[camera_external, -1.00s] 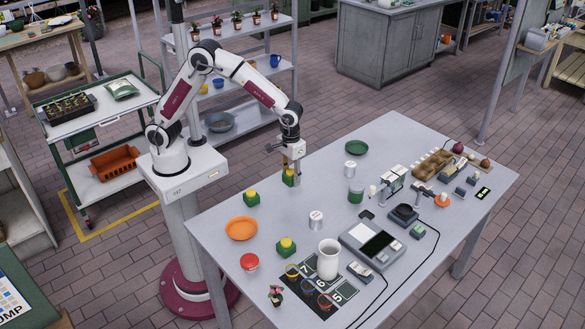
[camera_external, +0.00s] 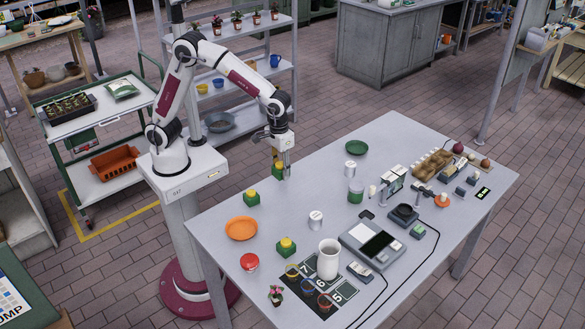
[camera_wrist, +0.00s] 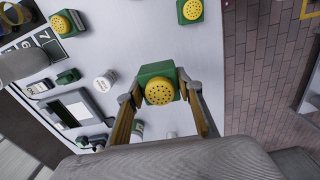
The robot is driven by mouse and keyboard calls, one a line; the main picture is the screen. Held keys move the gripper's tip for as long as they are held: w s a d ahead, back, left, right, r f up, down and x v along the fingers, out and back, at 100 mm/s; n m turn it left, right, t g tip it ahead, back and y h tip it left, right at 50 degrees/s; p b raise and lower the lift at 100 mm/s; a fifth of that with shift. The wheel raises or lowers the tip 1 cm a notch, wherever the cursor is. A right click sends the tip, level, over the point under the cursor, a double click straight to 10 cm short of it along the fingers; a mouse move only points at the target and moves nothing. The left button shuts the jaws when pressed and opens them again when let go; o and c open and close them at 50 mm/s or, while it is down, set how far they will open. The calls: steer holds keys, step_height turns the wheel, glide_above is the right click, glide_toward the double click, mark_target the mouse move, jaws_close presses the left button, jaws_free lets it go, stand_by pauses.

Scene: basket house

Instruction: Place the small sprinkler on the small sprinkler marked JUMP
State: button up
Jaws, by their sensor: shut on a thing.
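My gripper (camera_external: 281,167) is shut on a small sprinkler, a green block with a yellow perforated top; it shows between the fingers in the wrist view (camera_wrist: 159,88). It is held near the table's back left edge, seemingly above the surface. A second small sprinkler (camera_external: 251,197) stands upright on the table, nearer the camera; it shows at the top of the wrist view (camera_wrist: 190,11). A third small sprinkler (camera_external: 286,248) stands by the numbered mat, also in the wrist view (camera_wrist: 67,23). I cannot read a JUMP mark on any of them.
An orange plate (camera_external: 241,228), a red-lidded tub (camera_external: 249,262), a white can (camera_external: 315,219) and a white cup (camera_external: 328,261) stand around the sprinklers. A scale-like device (camera_external: 373,246) lies to the right. A sign with letters "UMP" (camera_external: 14,308) is at lower left.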

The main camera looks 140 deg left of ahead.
steer(key=s+d+r, duration=0.2)
steer(key=s+d, duration=0.2)
steer(key=d, duration=0.1)
glide_above(251, 192)
steer(key=shift+s+f+n, duration=0.1)
steer(key=shift+f+n, duration=0.3)
steer(key=shift+f, duration=0.15)
steer(key=shift+f, duration=0.15)
steer(key=shift+f, duration=3)
steer(key=shift+f, duration=0.15)
steer(key=shift+f, duration=1.75)
steer(key=shift+f, duration=0.15)
